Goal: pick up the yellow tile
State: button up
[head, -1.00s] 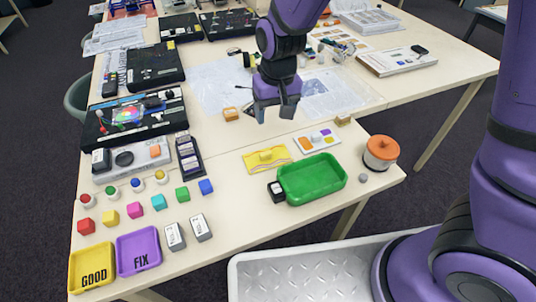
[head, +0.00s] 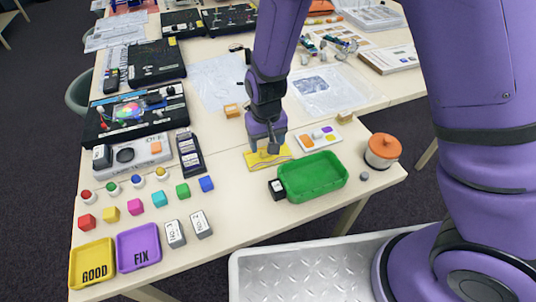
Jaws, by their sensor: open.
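My gripper (head: 264,150) is open and points down over a yellow mat (head: 283,159) with a wavy edge. A small yellow block lay on this mat a second ago; my fingers now largely cover it, and I cannot tell whether they touch it. To the right, a white board (head: 300,150) carries small coloured tiles. An orange tile (head: 306,141) is at its left, and a small yellow tile (head: 330,137) seems to be at its right.
A green tray (head: 312,178) with a black box (head: 276,188) at its left stands just in front. An orange-lidded pot (head: 382,151) is at the right. Several coloured cubes and yellow and purple trays (head: 138,248) fill the left. Bare table lies in front of the mat.

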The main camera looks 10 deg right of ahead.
aim_at(260, 160)
jog(key=shift+w+f, duration=0.1)
jog(key=shift+f, duration=1.7)
jog(key=shift+c, duration=0.5)
jog(key=c, duration=0.9)
jog(key=shift+r, duration=0.1)
